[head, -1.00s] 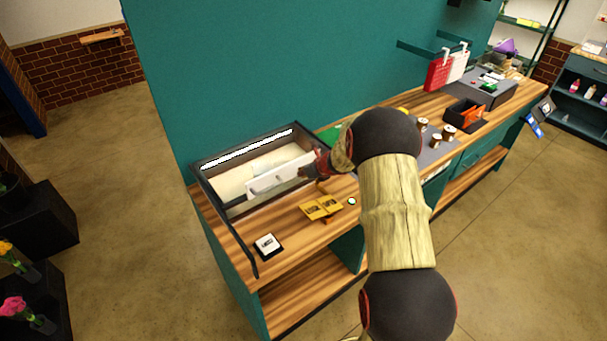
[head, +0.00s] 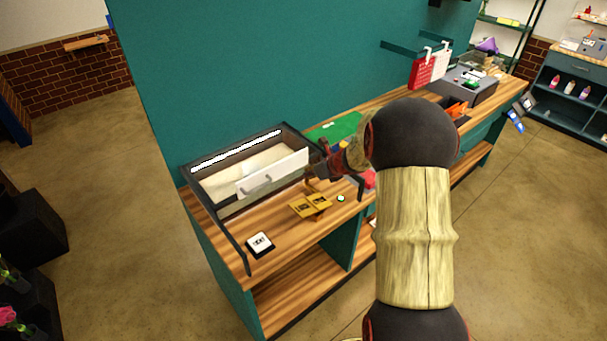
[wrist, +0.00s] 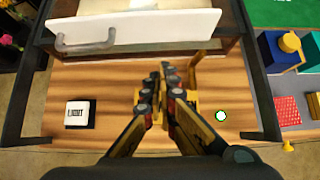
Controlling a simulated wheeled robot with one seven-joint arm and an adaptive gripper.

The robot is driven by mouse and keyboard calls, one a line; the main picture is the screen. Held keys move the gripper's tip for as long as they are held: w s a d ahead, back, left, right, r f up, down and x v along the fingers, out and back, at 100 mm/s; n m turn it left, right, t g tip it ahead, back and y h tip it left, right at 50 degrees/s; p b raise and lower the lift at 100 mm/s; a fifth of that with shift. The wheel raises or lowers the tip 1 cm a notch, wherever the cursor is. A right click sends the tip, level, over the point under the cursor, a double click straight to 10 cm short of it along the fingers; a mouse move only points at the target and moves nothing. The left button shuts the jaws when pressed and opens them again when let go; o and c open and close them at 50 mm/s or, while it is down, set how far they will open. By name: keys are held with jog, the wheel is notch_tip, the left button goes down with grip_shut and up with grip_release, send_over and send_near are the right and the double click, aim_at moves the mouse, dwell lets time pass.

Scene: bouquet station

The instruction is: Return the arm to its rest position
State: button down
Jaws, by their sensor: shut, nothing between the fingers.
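My gripper (head: 314,182) is shut and empty above the wooden counter (head: 285,235), in front of the right end of a dark-framed display case (head: 215,207). In the wrist view its fingers (wrist: 163,75) point toward the case and are together at the tips. The case has a white front panel (wrist: 150,30) with a grey handle (wrist: 88,42); the fingertips appear apart from it. My arm comes in from the right of the head view and hides part of the counter.
A black-and-white labelled block (head: 260,244), gold cards (head: 310,206) and a round white button (head: 340,198) are on the counter near the gripper. A green mat (head: 335,128) lies behind. A teal wall (head: 250,70) stands behind the counter. Open floor (head: 520,240) is at right.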

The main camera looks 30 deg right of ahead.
jog(key=shift+s+r, duration=0.15)
jog(key=shift+s, duration=0.05)
jog(key=s+a+r+n+g+b, duration=0.1)
jog(key=s+a+r+n+b, duration=0.2)
jog(key=s+a+n, duration=1.1)
jog(key=s+a+r+n+g+b, duration=0.2)
jog(key=s+a+r+n+b, duration=0.1)
jog(key=s+a+n+b, duration=0.7)
jog(key=s+a+n, duration=0.4)
jog(key=s+n, duration=0.5)
jog(key=n, duration=0.2)
jog(key=shift+s+a+r+h, duration=0.15)
jog(key=shift+s+a+h, duration=0.15)
jog(key=shift+a+h, duration=0.1)
